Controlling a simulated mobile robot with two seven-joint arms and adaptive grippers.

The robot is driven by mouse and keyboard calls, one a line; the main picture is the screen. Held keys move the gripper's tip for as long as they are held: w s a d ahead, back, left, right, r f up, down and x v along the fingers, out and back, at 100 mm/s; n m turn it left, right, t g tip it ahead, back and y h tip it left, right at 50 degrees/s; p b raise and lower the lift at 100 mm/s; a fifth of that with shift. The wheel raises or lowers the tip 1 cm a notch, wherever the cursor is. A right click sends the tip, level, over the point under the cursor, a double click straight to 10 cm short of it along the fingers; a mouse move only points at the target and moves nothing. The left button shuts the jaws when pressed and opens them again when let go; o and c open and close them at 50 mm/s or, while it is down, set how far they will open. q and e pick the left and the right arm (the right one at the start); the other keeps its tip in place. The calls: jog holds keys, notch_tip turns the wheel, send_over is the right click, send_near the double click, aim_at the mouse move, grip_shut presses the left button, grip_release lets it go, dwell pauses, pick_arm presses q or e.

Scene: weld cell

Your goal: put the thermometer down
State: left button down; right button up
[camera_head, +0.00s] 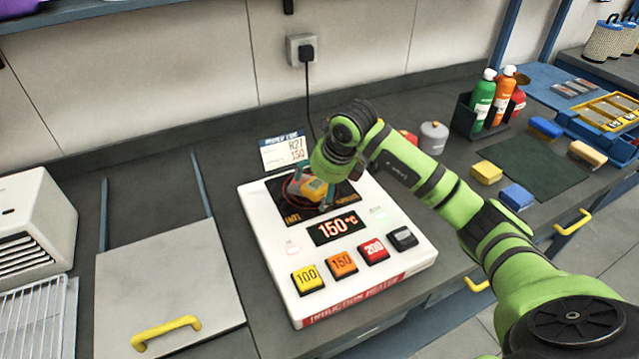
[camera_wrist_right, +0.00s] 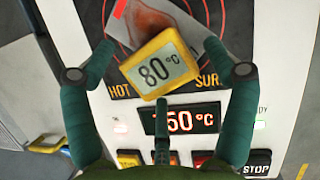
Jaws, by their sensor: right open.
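The yellow thermometer (camera_head: 313,188) is at the dark hot plate of the white induction heater (camera_head: 265,235). In the right wrist view the thermometer (camera_wrist_right: 160,68) sits tilted between my fingers, and its screen reads 80 °C. My right gripper (camera_head: 310,194) is open around it, and gaps show between the fingers and the yellow body in the right wrist view. I cannot tell whether the thermometer fully rests on the plate. A pale flat piece with a reddish-brown patch (camera_wrist_right: 150,22) shows beyond it, partly hidden. My left gripper is not in view.
The heater's display (camera_head: 336,228) reads 150 °C, above its coloured buttons (camera_head: 342,263). A card (camera_head: 284,152) stands behind the heater. Bottles (camera_head: 483,98), a grey canister (camera_head: 433,138) and sponges (camera_head: 487,172) are to the right. A lid with a yellow handle (camera_head: 165,328) lies left.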

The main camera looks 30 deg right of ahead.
jog(key=shift+r+p, duration=0.3)
jog(key=b+v, duration=0.2)
jog(key=v, duration=0.9)
jog(key=shift+s+r+b, duration=0.3)
jog(key=shift+r, duration=0.05)
jog(key=shift+d, duration=0.1)
